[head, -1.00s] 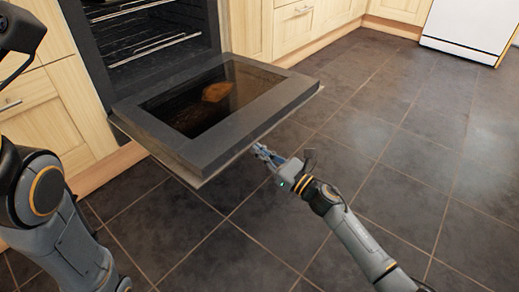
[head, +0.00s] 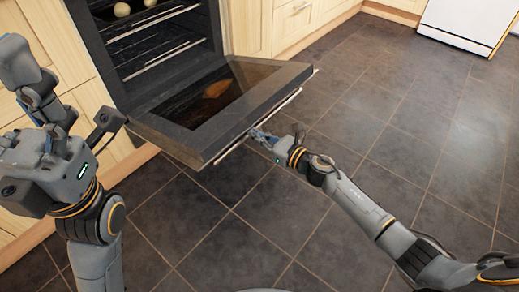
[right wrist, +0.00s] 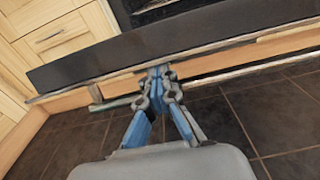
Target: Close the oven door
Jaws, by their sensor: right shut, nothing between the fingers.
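The oven door (head: 180,138) hangs partly open, its outer edge tilted upward, with a dark glass window. A thin handle bar (head: 288,101) shows along its outer side. In the right wrist view the door (right wrist: 100,62) is a dark band across the picture. My right gripper (head: 254,133) is shut and empty, its tips at the door's outer side near the handle. In the right wrist view its fingertips (right wrist: 160,72) meet the door's lower edge; whether they press on it is unclear. My left gripper (head: 42,105) is raised at the left, away from the door; its finger opening is unclear.
The oven cavity (head: 150,40) has wire racks and round pale items on top. Light wooden cabinets (head: 250,30) flank it. A white appliance (head: 468,22) stands at the back right. The dark tiled floor (head: 400,120) is clear.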

